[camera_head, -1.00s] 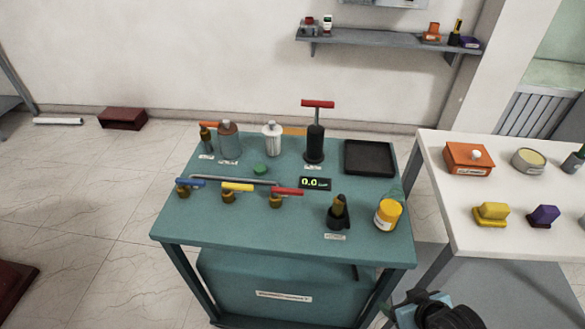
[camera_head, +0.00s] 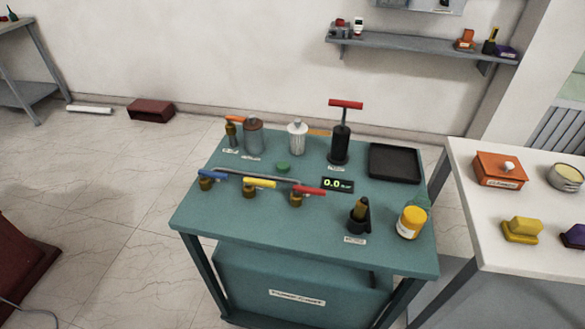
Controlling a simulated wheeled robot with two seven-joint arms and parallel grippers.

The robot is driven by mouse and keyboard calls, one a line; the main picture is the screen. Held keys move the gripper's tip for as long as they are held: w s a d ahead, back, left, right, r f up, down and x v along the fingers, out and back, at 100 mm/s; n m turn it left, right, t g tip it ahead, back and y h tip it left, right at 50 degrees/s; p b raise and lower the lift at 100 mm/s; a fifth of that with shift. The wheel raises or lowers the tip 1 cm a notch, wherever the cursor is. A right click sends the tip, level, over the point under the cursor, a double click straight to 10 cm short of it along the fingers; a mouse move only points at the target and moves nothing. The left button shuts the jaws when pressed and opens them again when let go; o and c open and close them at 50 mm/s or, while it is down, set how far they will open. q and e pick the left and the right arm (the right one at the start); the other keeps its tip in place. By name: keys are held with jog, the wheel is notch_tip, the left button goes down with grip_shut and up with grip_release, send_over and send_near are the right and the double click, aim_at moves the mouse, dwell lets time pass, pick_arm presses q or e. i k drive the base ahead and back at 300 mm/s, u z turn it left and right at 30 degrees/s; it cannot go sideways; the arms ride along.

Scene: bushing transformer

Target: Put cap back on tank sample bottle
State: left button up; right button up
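No bottle is readably labelled as the tank sample bottle. On the teal table (camera_head: 320,240), a grey-brown bottle (camera_head: 253,139) and a white ribbed bottle (camera_head: 298,138) stand upright at the back. A yellow jar with a white band (camera_head: 411,222) stands at the front right, with a green shape partly hidden behind it. Neither of my grippers is in view.
Blue, yellow and red (camera_head: 309,190) valve handles line the table's left and middle. A black pump with a red handle (camera_head: 341,135), a black tray (camera_head: 395,162), a display (camera_head: 338,185) and a dark holder (camera_head: 359,218) share it. A white table (camera_head: 480,215) stands right.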

aim_at(415, 214)
jog(key=k, duration=0.5)
jog(key=u, duration=0.45)
jog(key=i, duration=0.55)
jog(key=z, duration=1.35)
